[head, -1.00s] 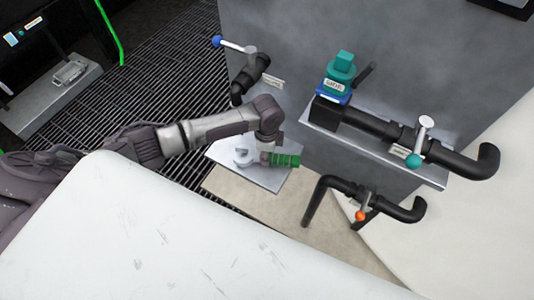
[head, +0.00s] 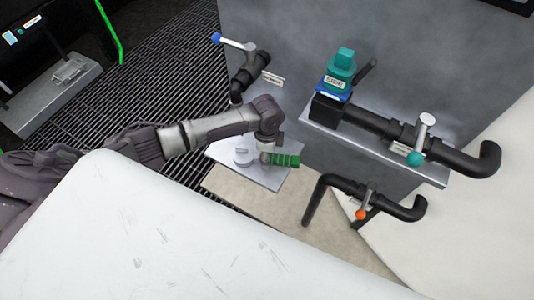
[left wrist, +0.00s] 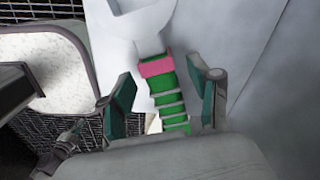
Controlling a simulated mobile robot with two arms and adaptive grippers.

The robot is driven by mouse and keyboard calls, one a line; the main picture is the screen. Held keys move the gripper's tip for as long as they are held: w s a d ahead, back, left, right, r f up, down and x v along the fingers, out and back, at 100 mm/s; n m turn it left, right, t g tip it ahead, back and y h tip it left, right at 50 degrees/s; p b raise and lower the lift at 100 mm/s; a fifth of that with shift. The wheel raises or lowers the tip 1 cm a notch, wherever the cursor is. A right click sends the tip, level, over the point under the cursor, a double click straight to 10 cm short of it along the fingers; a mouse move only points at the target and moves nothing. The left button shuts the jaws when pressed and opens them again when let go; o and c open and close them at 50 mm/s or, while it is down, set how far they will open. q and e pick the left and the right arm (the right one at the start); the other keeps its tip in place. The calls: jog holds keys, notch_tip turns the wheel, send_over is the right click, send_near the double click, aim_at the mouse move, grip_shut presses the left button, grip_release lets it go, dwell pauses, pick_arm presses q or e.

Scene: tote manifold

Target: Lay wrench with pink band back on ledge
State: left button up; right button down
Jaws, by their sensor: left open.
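The wrench has a grey open-jawed head and a green ribbed handle with a pink band. In the head view the wrench (head: 287,160) lies over the grey metal ledge (head: 262,182), its head to the left. In the left wrist view the wrench (left wrist: 168,92) runs between my fingers, the pink band near its head at the top. My left gripper (left wrist: 163,103) is open, with a finger on each side of the handle and visible gaps. In the head view my left gripper (head: 266,158) is over the ledge and hides part of the wrench. My right gripper is out of view.
The grey cabinet wall (head: 290,60) stands behind the ledge. A blue-handled pipe valve (head: 245,78) is above it. A second shelf (head: 375,148) to the right carries a black pipe and a teal fitting (head: 341,70). An orange-knobbed pipe (head: 362,205) is right of the ledge.

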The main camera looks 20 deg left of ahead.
pick_arm(q)
notch_tip(320, 180, up, 8)
jog(key=shift+f, duration=0.25)
jog(key=shift+n+t+h, duration=0.3)
jog(key=shift+n+h, duration=0.3)
jog(key=shift+h, duration=0.2)
jog(key=s+d, duration=0.3)
jog(key=s+d+f, duration=0.1)
jog(key=s+d, duration=0.2)
jog(key=d, duration=0.1)
jog(key=shift+s+d+f, duration=0.15)
jog(key=shift+s+f, duration=0.05)
jog(key=shift+s, duration=0.05)
jog(key=s+d+r+n+t+h, duration=0.1)
jog(key=s+d+n, duration=0.15)
jog(key=s, duration=0.25)
jog(key=s+a+r+n+t+y, duration=0.2)
jog(key=s+a+r+n, duration=0.3)
jog(key=s+a+n, duration=0.5)
notch_tip(320, 180, down, 25)
jog(key=s+m+g+p, duration=0.1)
jog(key=s+m+p, duration=0.1)
jog(key=s+p, duration=0.15)
jog(key=s+a+f+g+p, duration=0.1)
jog(key=s+a+f+p, duration=0.1)
jog(key=s+f, duration=0.9)
jog(key=s, duration=0.4)
jog(key=shift+a+f+g+y+p, duration=0.3)
jog(key=shift+a+f, duration=0.05)
jog(key=shift+f, duration=0.05)
